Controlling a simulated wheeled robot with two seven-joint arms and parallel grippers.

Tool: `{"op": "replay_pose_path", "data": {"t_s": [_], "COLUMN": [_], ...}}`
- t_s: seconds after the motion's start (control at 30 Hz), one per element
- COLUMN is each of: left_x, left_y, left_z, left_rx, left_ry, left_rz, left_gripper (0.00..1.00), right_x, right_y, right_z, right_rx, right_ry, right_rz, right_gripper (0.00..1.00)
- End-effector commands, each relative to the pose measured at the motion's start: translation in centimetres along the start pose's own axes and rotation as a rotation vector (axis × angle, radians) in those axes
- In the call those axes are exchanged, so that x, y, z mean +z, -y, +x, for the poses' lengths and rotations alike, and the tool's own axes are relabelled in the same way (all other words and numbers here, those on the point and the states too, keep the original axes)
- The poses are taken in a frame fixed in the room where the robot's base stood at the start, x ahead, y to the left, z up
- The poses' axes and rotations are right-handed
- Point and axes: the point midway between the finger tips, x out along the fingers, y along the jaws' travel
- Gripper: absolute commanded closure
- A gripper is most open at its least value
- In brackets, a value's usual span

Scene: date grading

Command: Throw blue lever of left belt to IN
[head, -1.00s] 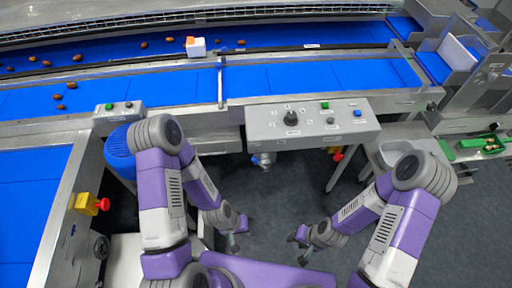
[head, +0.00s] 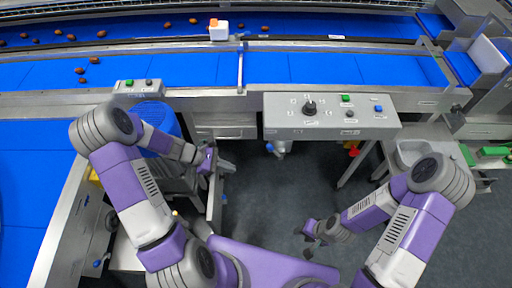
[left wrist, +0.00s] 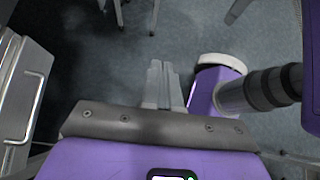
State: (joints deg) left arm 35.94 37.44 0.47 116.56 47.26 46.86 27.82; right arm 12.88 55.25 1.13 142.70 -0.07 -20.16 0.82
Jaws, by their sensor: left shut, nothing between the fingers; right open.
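The left belt (head: 28,185) is a blue belt in a steel frame at the left edge of the head view. My right gripper (head: 310,242) is open over the floor, low in the middle of the head view.
A control panel (head: 375,125) with a dark knob and buttons fronts the cross belt (head: 310,68). A small button box (head: 122,88) is left of it. Several dates lie on the blue belts. Floor (head: 265,200) is open between my arms.

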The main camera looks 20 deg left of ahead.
Motion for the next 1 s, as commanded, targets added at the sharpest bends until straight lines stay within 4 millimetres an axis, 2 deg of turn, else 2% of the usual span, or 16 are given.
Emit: {"op": "replay_pose_path", "data": {"t_s": [0.03,0.13,0.23,0.37,0.6,0.73,0.87,1.0], "left_x": [0.6,2.0,2.7,3.0,3.0,3.1,3.5,4.0], "left_y": [-1.4,-3.2,-4.1,-4.3,-4.3,-4.4,-4.6,-5.1], "left_z": [-1.8,-4.2,-5.5,-5.9,-5.7,-4.9,-2.9,0.1], "left_rx": [0.052,0.114,0.144,0.152,0.149,0.147,0.144,0.142], "left_ry": [0.055,0.147,0.198,0.216,0.214,0.213,0.214,0.214], "left_rz": [-0.050,-0.118,-0.147,-0.156,-0.154,-0.153,-0.151,-0.151], "left_gripper": [1.00,1.00,1.00,1.00,1.00,1.00,1.00,1.00], "right_x": [0.0,0.0,0.0,0.0,0.0,0.0,0.0,-0.1], "right_y": [-0.1,-0.1,-0.1,-0.1,-0.1,-0.1,-0.3,-0.5], "right_z": [0.1,0.2,0.2,0.2,0.2,0.4,0.8,1.3], "right_rx": [0.000,0.000,0.000,0.000,0.000,0.000,0.000,0.000], "right_ry": [0.000,0.000,0.000,0.000,0.000,0.000,0.000,0.000], "right_rz": [0.000,0.000,0.000,0.000,0.000,0.000,0.000,0.000], "right_gripper": [0.57,0.57,0.57,0.57,0.57,0.57,0.57,0.57]}}
